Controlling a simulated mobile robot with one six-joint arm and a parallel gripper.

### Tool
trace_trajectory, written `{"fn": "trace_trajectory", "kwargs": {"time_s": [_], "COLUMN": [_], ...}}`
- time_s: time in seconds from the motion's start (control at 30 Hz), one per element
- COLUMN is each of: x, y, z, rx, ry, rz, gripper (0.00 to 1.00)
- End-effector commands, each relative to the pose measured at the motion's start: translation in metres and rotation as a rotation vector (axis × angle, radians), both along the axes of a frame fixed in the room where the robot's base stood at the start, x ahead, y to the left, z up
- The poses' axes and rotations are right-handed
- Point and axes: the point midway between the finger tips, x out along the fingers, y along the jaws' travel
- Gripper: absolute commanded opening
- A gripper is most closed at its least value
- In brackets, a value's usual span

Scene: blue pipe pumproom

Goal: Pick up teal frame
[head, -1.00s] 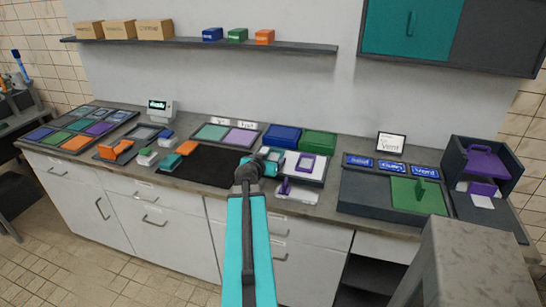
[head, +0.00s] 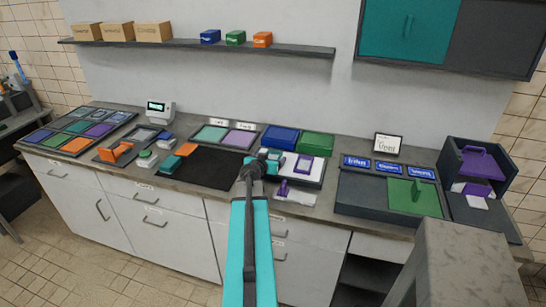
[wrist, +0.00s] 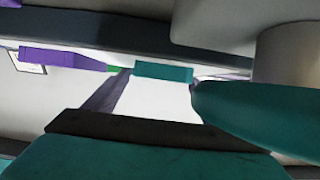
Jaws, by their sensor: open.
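A teal piece (wrist: 163,71), which looks like part of the teal frame, shows in the wrist view as a short bar across the middle. In the head view my gripper (head: 264,157) is over the counter at the left edge of the white-topped tray. A small teal patch (head: 275,154) shows beside its tip. The rest of the frame is hidden by the gripper or too small to make out.
A purple-handled piece (head: 284,187) stands in front. Blue (head: 281,137) and green (head: 316,145) bins are behind. A black mat (head: 213,168) lies to the left.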

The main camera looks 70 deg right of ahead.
Motion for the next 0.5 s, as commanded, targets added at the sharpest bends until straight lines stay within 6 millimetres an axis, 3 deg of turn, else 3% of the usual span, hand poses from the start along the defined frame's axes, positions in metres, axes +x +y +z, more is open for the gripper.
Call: {"fn": "trace_trajectory", "kwargs": {"time_s": [0.5], "x": [-0.0032], "y": [-0.0061], "z": [-0.0021], "rx": [0.000], "ry": [0.000], "rz": [-0.004], "gripper": [0.77]}}
